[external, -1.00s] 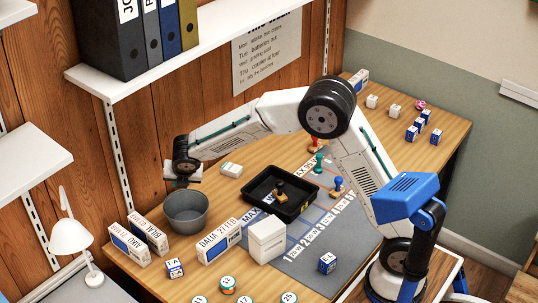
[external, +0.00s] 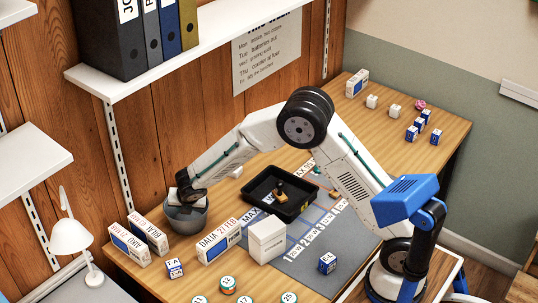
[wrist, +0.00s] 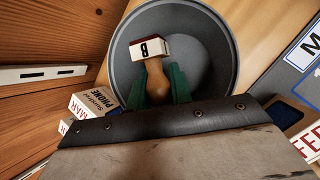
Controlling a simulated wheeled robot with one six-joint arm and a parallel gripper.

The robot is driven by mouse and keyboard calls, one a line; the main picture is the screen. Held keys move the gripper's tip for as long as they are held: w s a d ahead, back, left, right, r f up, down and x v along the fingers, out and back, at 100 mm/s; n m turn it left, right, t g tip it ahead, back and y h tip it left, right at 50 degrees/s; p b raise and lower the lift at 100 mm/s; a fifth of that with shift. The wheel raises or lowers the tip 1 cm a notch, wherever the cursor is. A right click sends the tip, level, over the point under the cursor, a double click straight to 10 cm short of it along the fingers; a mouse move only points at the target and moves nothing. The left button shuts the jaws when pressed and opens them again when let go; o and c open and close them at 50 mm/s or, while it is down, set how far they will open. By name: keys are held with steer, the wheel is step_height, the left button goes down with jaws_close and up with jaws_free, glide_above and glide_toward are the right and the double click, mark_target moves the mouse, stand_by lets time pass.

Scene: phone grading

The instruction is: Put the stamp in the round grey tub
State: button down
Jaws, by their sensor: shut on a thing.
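My gripper (external: 184,197) is at the mouth of the round grey tub (external: 188,222) and points down into it. In the wrist view its green fingers (wrist: 162,86) are shut on the stamp's tan handle (wrist: 157,88). The stamp's block (wrist: 150,48), white and dark red with a black B, shows over the tub's inside. The grey tub (wrist: 218,42) surrounds it in that view. I cannot tell whether the stamp touches the tub's floor. In the external view my gripper and the tub wall hide most of the stamp.
Two upright boxes (external: 137,243) stand left of the tub. A long white box (external: 219,241) and a white cube box (external: 266,240) stand to its right. The wooden wall is close behind.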

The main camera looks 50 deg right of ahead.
steer(key=shift+f, duration=1.35)
steer(key=c, duration=1.2)
jaws_free()
steer(key=shift+o, duration=0.2)
steer(key=shift+r, duration=0.1)
steer(key=shift+r, duration=3.45)
